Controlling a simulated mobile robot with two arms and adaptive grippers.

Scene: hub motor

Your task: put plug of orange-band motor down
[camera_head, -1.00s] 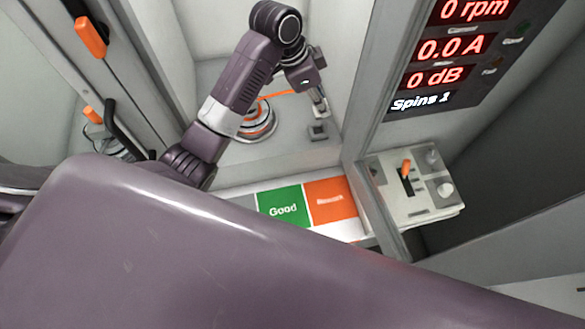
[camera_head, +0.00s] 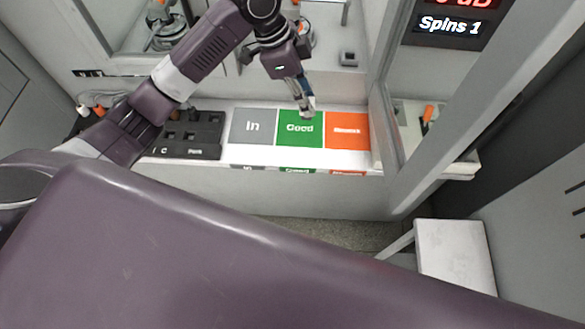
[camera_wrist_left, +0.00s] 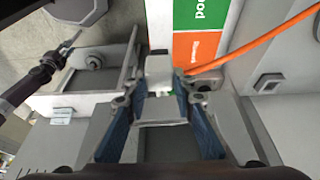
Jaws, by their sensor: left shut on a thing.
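My left gripper (camera_head: 306,101) points down over the green Good field (camera_head: 300,128) of the bench. It is shut on the pale plug (camera_wrist_left: 160,70), which shows between the blue fingers in the left wrist view. The orange cable (camera_wrist_left: 252,48) runs from beside the plug to the upper right there. I cannot tell whether the plug touches the bench. The orange-band motor (camera_head: 306,36) is mostly hidden behind my left arm in the head view. A dark arm, apparently my right one, shows at the left of the left wrist view; its gripper (camera_wrist_left: 70,42) is too small to judge.
The grey In field (camera_head: 253,126) and orange field (camera_head: 348,131) flank the green one. A black tray (camera_head: 185,152) lies left. A small grey socket (camera_head: 348,58) stands in the booth behind. The booth's post (camera_head: 382,125) and lever panel (camera_head: 445,110) are to the right.

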